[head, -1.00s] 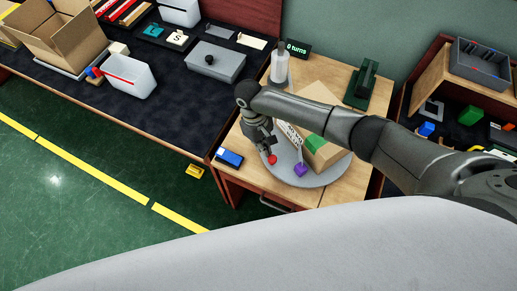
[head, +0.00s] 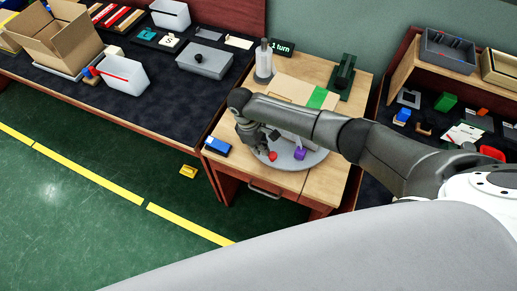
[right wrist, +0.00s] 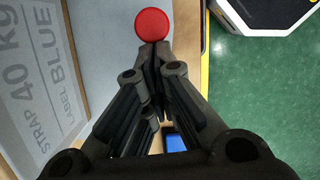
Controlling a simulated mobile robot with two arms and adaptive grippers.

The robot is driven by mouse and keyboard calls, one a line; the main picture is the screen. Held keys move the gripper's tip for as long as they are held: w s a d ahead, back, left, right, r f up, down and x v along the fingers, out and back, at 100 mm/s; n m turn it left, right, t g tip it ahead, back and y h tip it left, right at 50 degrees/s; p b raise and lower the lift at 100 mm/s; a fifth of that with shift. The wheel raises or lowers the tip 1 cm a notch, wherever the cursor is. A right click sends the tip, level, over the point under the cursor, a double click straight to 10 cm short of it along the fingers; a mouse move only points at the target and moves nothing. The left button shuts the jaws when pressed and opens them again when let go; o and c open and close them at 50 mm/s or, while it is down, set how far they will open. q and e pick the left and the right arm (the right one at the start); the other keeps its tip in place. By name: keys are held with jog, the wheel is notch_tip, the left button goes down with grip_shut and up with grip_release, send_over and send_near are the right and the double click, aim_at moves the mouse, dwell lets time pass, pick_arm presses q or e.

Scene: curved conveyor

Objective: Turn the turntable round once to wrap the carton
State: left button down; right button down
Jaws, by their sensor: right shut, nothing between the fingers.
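The brown carton (head: 291,90) sits on the grey round turntable (head: 316,159), partly hidden by my right arm. A red knob (head: 273,156) and a purple block (head: 299,153) are at the turntable's front. My right gripper (head: 266,151) is shut and empty, pointing down beside the red knob. The right wrist view shows the fingertips (right wrist: 154,52) close to the knob (right wrist: 152,25); I cannot tell if they touch. A pale printed panel (right wrist: 40,90) is left of the fingers. The display (head: 282,47) reads "1 turn". My left gripper is out of view.
A white roll on a post (head: 263,62) and a dark green device (head: 342,78) stand behind the carton. A blue box (head: 217,145) lies at the table's left edge. A dark bench (head: 120,85) with bins is at left, a cluttered shelf (head: 465,120) at right.

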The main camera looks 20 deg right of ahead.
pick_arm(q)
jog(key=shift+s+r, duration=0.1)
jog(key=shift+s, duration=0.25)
pick_arm(e)
jog(key=shift+s+d+n, duration=0.2)
jog(key=shift+s+n, duration=0.1)
jog(key=shift+s, duration=0.1)
